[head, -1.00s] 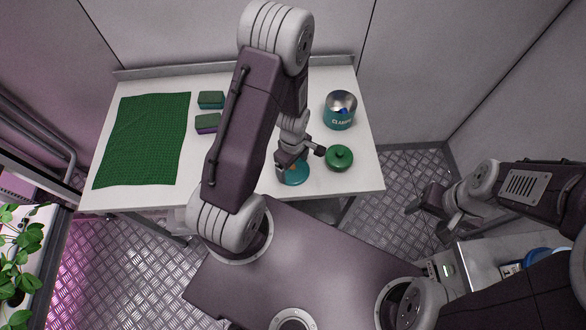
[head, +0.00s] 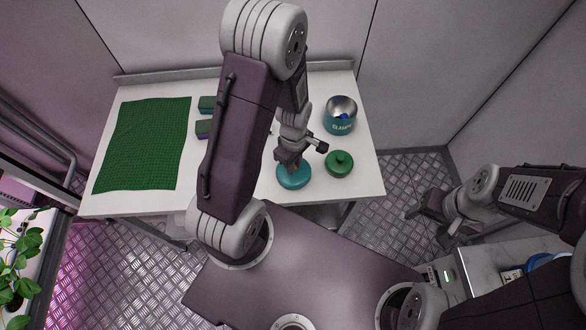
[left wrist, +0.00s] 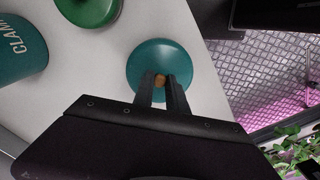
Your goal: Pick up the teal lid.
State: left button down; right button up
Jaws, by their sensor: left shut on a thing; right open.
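The teal lid (head: 294,177) is a round disc near the front edge of the white table in the head view. It also shows in the left wrist view (left wrist: 150,55), where a small orange-brown knob (left wrist: 160,80) stands between my fingers. My left gripper (head: 291,163) is shut on the lid's knob; the fingers also show in the left wrist view (left wrist: 162,88). I cannot tell whether the lid is clear of the table. My right gripper (head: 432,222) is open and empty, off to the right of the table and above the floor.
A green lid (head: 339,164) sits close to the right of the teal lid. A teal pot (head: 340,117) labelled CLAMPS stands behind it. Two sponges (head: 205,129) and a green mat (head: 145,143) lie to the left. A grey counter (head: 478,262) stands at right.

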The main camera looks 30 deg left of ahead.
pick_arm(q)
jog(key=s+d+r, duration=0.1)
jog(key=d+r, duration=0.6)
jog(key=d, duration=0.4)
jog(key=shift+d, duration=0.25)
